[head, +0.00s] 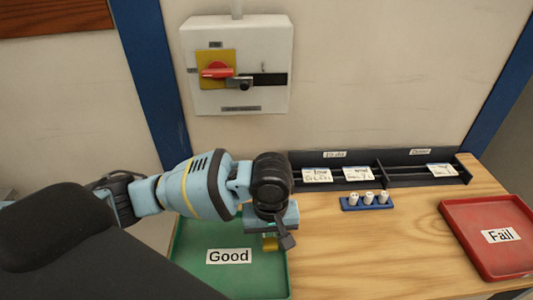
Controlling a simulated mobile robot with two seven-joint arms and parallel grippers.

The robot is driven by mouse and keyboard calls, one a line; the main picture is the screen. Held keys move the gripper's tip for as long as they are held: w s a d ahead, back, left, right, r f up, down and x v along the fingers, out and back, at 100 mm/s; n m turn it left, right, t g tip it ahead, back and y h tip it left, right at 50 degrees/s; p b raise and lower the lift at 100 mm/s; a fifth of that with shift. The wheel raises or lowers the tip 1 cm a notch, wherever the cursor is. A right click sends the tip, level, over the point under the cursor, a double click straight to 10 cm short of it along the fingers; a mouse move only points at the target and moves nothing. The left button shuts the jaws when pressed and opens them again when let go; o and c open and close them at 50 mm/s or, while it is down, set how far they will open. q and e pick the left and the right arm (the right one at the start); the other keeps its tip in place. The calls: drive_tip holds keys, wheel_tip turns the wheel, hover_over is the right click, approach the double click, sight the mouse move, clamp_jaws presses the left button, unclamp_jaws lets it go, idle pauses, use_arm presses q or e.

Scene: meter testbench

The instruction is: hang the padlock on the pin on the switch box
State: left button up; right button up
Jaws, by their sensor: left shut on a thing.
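The switch box (237,65) is a pale box on the wall, with a red handle (217,71) on a yellow plate. The pin (243,85) looks like a small metal part just right of and below the handle; its exact shape is too small to tell. My left gripper (278,240) is below the switch box, over the right side of the green tray. It is shut on the padlock (270,243), of which a small brass-yellow part shows under the fingers. The padlock's shackle is mostly hidden by the gripper. My right gripper is not in view.
The green tray (190,255) is labelled Good, and the red tray (470,220) at the right is labelled Fail. A dark rack (410,160) with several cards stands along the wall. A blue holder (352,205) carries small white pegs. The table's middle is bare.

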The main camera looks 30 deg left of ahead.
use_arm(q)
drive_tip(key=shift+r, duration=0.15)
idle(0.4)
drive_tip(key=a+r+m, duration=0.3)
drive_tip(key=r+m, duration=0.3)
drive_tip(key=m, duration=0.1)
drive_tip(key=shift+r, duration=0.25)
